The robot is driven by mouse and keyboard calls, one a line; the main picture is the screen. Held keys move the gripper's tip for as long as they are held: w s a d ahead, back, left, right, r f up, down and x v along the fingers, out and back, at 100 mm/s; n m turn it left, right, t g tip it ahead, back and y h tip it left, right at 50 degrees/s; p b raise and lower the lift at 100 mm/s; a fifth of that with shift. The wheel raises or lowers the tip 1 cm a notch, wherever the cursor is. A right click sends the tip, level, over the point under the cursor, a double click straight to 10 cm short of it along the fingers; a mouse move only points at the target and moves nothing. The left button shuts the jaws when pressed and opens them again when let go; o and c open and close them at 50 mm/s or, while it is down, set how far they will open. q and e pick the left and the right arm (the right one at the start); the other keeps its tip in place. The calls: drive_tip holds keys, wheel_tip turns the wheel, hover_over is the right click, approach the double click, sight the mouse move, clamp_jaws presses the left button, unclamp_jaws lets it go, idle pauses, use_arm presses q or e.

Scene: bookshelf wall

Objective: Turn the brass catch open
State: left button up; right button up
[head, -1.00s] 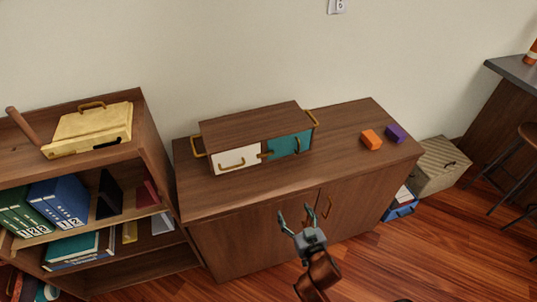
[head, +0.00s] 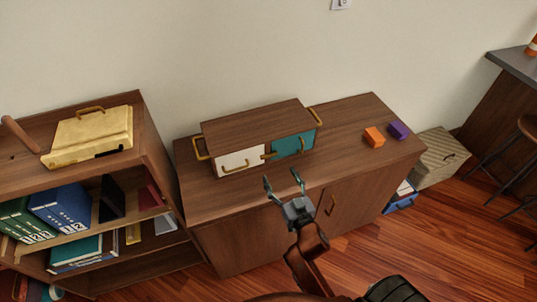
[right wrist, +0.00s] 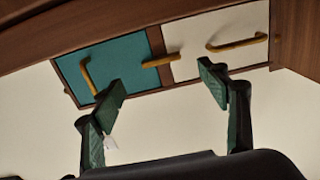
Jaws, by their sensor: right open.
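The brass catch (head: 268,156) is a small bar on the front of a wooden box (head: 250,124), between a white door (head: 240,161) and a teal door (head: 294,145). In the right wrist view the catch (right wrist: 160,61) lies sideways across the divider between the two doors. My right gripper (head: 282,179) is open and empty in front of the box, below the catch in the head view. In the right wrist view its two fingers (right wrist: 165,86) stand apart, on either side of the catch, with no contact visible. My left gripper is not in view.
The box stands on a wooden cabinet (head: 352,120), with an orange block (head: 374,137) and a purple block (head: 398,130) to its right. Brass handles are on both doors and both box ends. A bookshelf (head: 160,150) stands at the left, with a yellow case (head: 92,132) on top.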

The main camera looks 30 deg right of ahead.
sight(269, 155)
drive_tip(key=b+x, duration=0.1)
drive_tip(key=x, duration=0.7)
drive_tip(key=shift+w+r, duration=0.1)
drive_tip(key=shift+r, duration=0.05)
drive_tip(key=shift+a, duration=0.1)
drive_tip(key=shift+c, duration=0.4)
drive_tip(key=c, duration=1.1)
